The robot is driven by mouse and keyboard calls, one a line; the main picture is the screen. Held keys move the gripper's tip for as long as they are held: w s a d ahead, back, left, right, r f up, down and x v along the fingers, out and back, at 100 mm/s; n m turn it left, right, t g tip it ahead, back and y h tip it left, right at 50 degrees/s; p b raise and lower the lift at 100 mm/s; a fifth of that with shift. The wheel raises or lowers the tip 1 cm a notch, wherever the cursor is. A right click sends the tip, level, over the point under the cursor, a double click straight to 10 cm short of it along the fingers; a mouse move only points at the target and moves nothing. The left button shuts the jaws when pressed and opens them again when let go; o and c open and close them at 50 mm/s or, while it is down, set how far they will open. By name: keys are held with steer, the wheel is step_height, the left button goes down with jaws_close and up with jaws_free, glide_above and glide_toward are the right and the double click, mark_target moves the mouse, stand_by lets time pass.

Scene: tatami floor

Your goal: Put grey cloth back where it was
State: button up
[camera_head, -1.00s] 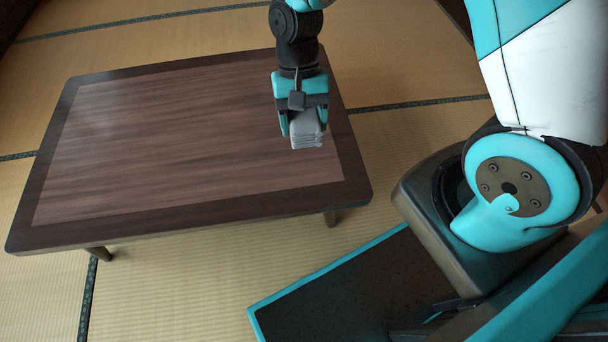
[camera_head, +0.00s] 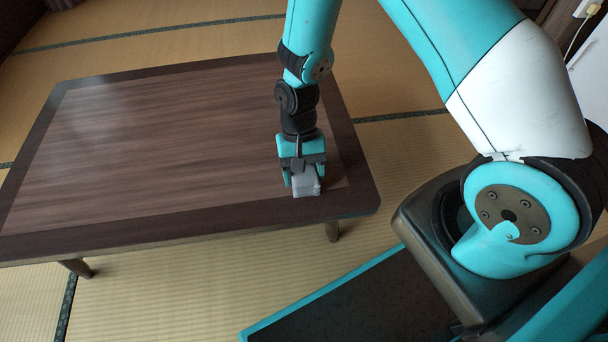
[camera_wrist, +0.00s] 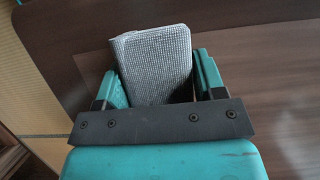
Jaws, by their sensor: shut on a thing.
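The grey cloth (camera_head: 306,187) is a folded, block-shaped bundle at the near right part of the low wooden table (camera_head: 150,150). My gripper (camera_head: 304,180) is shut on it, with a teal finger on each side. In the wrist view the cloth (camera_wrist: 155,62) shows a woven texture and stands between the fingers (camera_wrist: 160,85). The table top (camera_wrist: 255,50) lies behind it. I cannot tell whether the cloth touches the table or hangs just above it.
The table top is bare to the left of my gripper. The table's right edge (camera_head: 357,165) and front edge (camera_head: 200,228) are close to the cloth. Tatami floor (camera_head: 170,290) surrounds the table.

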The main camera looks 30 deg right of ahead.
steer(key=o, duration=0.9)
steer(key=shift+c, duration=0.2)
